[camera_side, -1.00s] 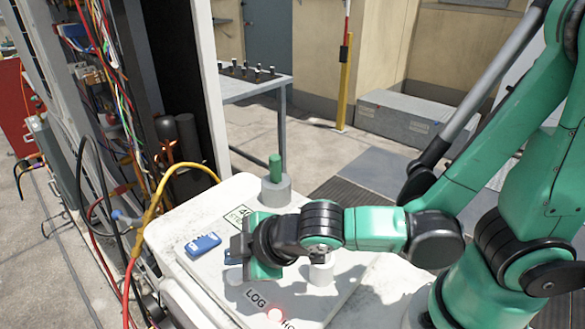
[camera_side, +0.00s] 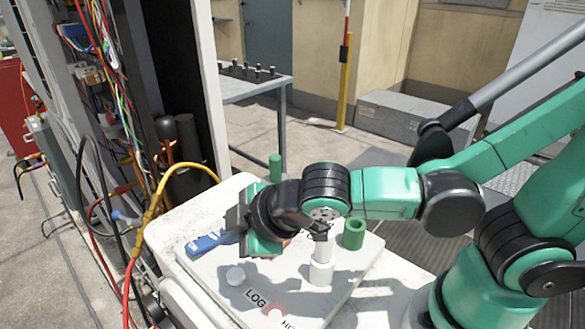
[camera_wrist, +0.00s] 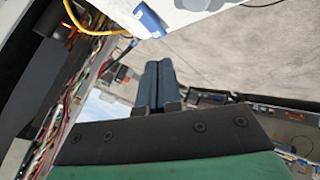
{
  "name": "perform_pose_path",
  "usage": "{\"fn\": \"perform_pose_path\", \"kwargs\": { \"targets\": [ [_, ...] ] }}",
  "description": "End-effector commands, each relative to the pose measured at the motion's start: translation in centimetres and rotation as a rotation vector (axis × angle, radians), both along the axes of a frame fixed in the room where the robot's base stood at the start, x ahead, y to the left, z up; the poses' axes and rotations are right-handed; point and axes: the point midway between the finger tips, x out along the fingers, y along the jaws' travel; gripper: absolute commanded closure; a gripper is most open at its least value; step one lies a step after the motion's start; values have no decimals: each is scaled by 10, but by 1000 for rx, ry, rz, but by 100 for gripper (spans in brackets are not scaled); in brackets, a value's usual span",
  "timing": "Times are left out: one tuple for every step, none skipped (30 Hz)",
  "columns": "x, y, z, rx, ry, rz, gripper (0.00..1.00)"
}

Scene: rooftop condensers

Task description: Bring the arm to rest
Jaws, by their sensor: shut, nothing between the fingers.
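My gripper (camera_side: 229,238) points left over the white worktop in the side view, with my dark wrist and green arm behind it. In the wrist view its two blue-grey fingers (camera_wrist: 158,62) are together, with nothing between them. A blue device (camera_side: 203,244) lies by the left edge of the worktop, just left of the fingers in the picture. I cannot tell the gap in height. It also shows at the top of the wrist view (camera_wrist: 152,20), apart from the fingertips.
On the worktop (camera_side: 168,232) stand a green hollow cylinder (camera_side: 353,233), a white post (camera_side: 321,273) and a green peg (camera_side: 275,165), partly hidden. An open cabinet with wires (camera_side: 108,90) and a yellow hose (camera_side: 157,195) stand left.

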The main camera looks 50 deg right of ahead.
Motion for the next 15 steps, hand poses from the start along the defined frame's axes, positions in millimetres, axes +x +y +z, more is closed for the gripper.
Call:
{"fn": "perform_pose_path", "kwargs": {
  "targets": [
    [0, 0, 0, 0, 0, 0, 100],
    [0, 0, 0, 1, 0, -1, 100],
    [0, -2, 0, 3, 3, -9, 100],
    [1, -5, 1, 10, 9, -22, 100],
    [2, -10, 1, 21, 16, -45, 100],
    [3, -19, 2, 45, 33, -92, 100],
    [4, -29, 3, 69, 49, -139, 100],
    [4, -39, 5, 99, 67, -192, 100],
    [4, -55, 7, 144, 94, -273, 100],
    [3, -67, 8, 180, 113, -337, 100],
    [2, -78, 10, 220, 131, -398, 100],
    [-1, -92, 12, 269, 152, -476, 100],
    [-4, -101, 13, 306, 166, -533, 100],
    [-6, -109, 14, 341, 179, -583, 100],
    [-10, -119, 16, 384, 192, -645, 100]
  ]
}}
